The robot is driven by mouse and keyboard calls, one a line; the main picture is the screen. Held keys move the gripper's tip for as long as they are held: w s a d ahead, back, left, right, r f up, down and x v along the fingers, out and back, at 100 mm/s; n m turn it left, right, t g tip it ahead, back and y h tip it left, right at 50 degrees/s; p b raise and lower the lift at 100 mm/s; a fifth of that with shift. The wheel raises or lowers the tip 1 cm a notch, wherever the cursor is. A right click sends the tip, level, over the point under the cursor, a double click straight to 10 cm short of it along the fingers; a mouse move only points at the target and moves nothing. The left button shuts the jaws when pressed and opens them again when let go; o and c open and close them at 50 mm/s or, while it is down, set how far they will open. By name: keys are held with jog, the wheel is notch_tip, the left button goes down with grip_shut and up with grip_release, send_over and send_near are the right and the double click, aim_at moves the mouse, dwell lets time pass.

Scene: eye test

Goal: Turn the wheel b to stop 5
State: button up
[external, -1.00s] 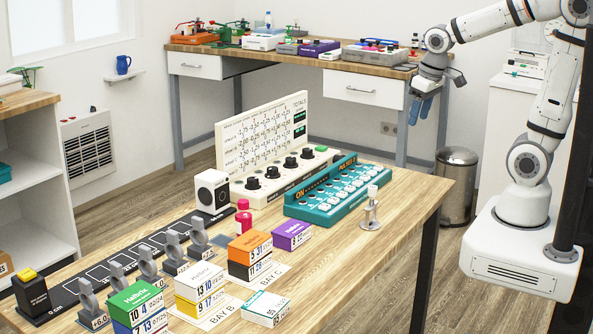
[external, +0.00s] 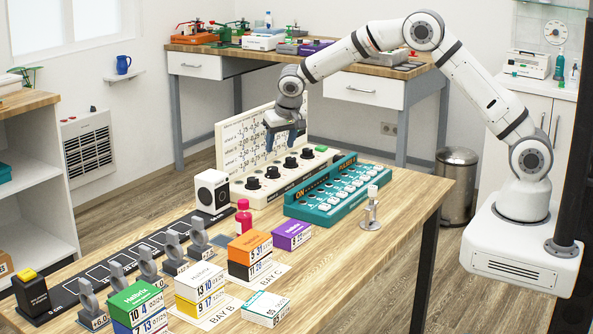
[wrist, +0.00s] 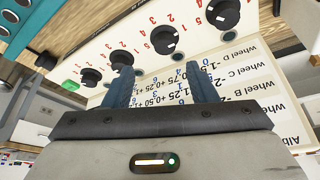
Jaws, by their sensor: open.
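A cream panel (external: 238,192) carries a row of black knobs under an upright table board (external: 258,140). Wheel b looks to be the second knob from the left (external: 272,172); its own label is not readable. In the wrist view, which is upside down, it seems to be the knob (wrist: 163,38) with red numbers around it. A white mark sits on its lower right side there; I cannot tell its stop. My gripper (external: 283,139) is open and empty above the knobs, fingers pointing down. In the wrist view its blue fingers (wrist: 159,76) are spread before the board, apart from the knobs.
Knobs stand on both sides of wheel b (external: 253,183) (external: 290,162). A green button (external: 321,148) is at the panel's right end. A teal switch box (external: 328,190) stands in front, a white speaker-like box (external: 212,190) at left.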

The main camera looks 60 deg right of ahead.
aim_at(273, 168)
jog(key=x, duration=0.6)
jog(key=p+x, duration=0.1)
jog(key=x, duration=0.1)
jog(key=shift+w+a+f, duration=0.25)
jog(key=shift+w+f, duration=0.1)
jog(key=shift+w, duration=0.05)
jog(key=shift+c, duration=0.5)
jog(key=c, duration=0.9)
jog(key=shift+o, duration=0.2)
